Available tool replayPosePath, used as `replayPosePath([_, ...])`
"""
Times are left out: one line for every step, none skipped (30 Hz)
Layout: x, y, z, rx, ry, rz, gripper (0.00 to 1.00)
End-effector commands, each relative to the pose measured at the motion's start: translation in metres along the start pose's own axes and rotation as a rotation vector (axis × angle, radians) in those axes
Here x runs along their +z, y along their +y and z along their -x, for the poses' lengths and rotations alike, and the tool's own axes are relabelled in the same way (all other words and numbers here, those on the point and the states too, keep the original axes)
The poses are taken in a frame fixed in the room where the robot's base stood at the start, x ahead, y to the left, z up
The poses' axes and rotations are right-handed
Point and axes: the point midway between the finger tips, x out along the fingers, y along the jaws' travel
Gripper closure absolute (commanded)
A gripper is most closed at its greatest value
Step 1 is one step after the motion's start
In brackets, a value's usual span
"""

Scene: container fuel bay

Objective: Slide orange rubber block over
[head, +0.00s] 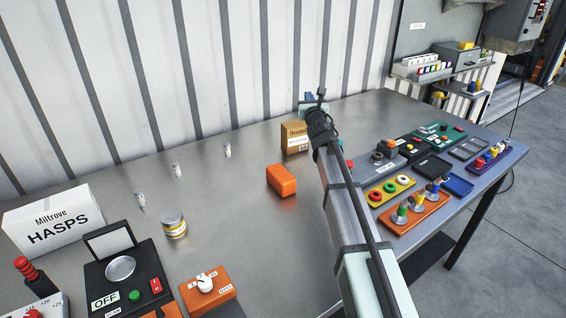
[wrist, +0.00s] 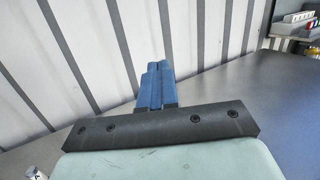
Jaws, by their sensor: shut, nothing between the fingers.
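The orange rubber block (head: 282,180) lies on the bare metal table (head: 255,240), near the middle of the head view. My gripper (wrist: 156,68) shows in the wrist view with its blue fingers closed together and nothing between them. In the head view only a small blue part of my gripper (head: 306,108) shows, behind the cardboard box and my arm. It is beyond the block, up and to the right, and apart from it. The block is not in the wrist view.
A cardboard box (head: 295,138) stands just behind the block. A tin (head: 173,223), a white HASPS box (head: 52,222) and a scale (head: 122,268) are at left. Coloured trays and panels (head: 407,210) fill the right side. The table left of the block is mostly clear.

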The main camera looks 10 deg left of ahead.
Motion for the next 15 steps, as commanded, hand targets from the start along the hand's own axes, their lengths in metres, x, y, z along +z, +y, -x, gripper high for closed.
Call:
replayPosePath([0.004, 0.023, -0.001, 0.025, -0.007, 0.025, 1.00])
replayPosePath([0.005, 0.034, -0.001, 0.038, -0.010, 0.038, 1.00])
replayPosePath([0.007, 0.047, 0.000, 0.052, -0.013, 0.051, 1.00])
replayPosePath([0.009, 0.057, 0.000, 0.062, -0.015, 0.060, 1.00])
replayPosePath([0.010, 0.067, 0.001, 0.072, -0.017, 0.066, 1.00])
replayPosePath([0.011, 0.079, 0.001, 0.083, -0.017, 0.069, 1.00])
replayPosePath([0.013, 0.088, 0.002, 0.091, -0.017, 0.070, 1.00])
replayPosePath([0.013, 0.097, 0.002, 0.098, -0.016, 0.067, 1.00])
replayPosePath([0.015, 0.108, 0.003, 0.106, -0.013, 0.057, 1.00])
replayPosePath([0.016, 0.116, 0.004, 0.111, -0.009, 0.044, 1.00])
replayPosePath([0.016, 0.124, 0.005, 0.112, -0.001, 0.023, 1.00])
replayPosePath([0.016, 0.132, 0.006, 0.110, 0.012, -0.016, 1.00])
replayPosePath([0.016, 0.136, 0.007, 0.107, 0.022, -0.047, 1.00])
replayPosePath([0.015, 0.139, 0.007, 0.101, 0.033, -0.081, 1.00])
replayPosePath([0.015, 0.141, 0.008, 0.090, 0.048, -0.129, 1.00])
